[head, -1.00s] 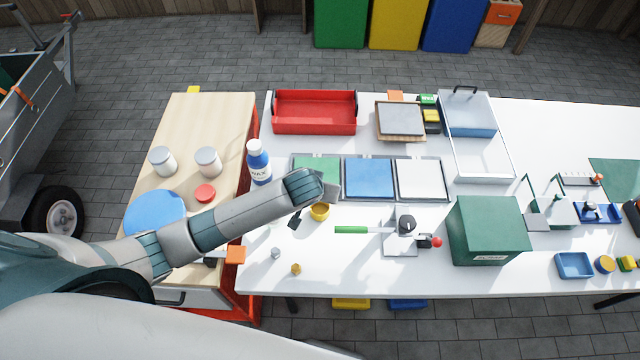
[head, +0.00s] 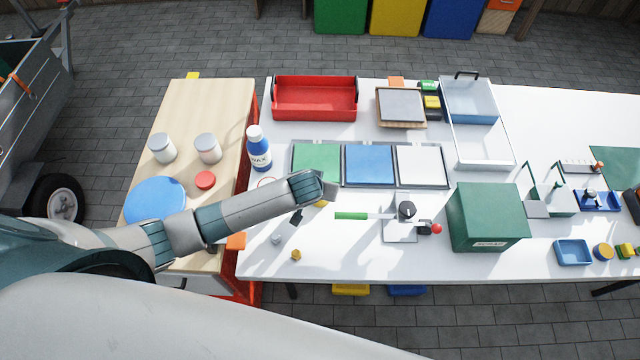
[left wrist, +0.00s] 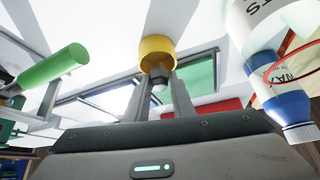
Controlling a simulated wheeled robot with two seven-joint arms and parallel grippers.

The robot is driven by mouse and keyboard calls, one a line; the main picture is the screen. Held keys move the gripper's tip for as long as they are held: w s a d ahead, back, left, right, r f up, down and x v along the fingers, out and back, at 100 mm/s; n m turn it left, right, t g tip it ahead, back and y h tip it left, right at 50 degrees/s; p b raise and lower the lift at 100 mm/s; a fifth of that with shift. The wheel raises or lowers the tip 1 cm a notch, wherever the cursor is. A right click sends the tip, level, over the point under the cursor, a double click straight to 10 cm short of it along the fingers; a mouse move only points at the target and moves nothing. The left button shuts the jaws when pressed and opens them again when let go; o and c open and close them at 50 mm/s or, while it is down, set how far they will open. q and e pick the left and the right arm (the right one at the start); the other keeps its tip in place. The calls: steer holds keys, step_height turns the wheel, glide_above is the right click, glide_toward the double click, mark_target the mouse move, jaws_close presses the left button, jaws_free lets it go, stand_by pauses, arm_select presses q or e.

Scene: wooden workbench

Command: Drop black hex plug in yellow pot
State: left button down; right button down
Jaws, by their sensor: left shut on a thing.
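The yellow pot (head: 321,204) stands on the white bench and is mostly hidden by my left gripper (head: 328,190) in the head view. In the left wrist view the yellow pot (left wrist: 157,49) shows just beyond the fingertips. My left gripper (left wrist: 162,88) is shut on a small dark plug (left wrist: 160,80), the black hex plug. The plug is held close to the pot; I cannot tell whether it is over the opening. The plug is hidden in the head view. My right gripper is not in view.
A blue-and-white wax bottle (head: 259,149) stands left of the gripper. A green-handled tool (head: 352,216) lies to the right, near a green box (head: 487,217). Green, blue and white trays (head: 369,165) lie behind. A grey nut (head: 277,238) and brass nut (head: 296,254) lie in front.

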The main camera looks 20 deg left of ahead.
arm_select(q)
steer(key=c, duration=1.4)
jaws_free()
steer(key=shift+c, duration=0.2)
steer(key=shift+r, duration=3.55)
steer(key=shift+s+f, duration=0.1)
steer(key=shift+s, duration=0.05)
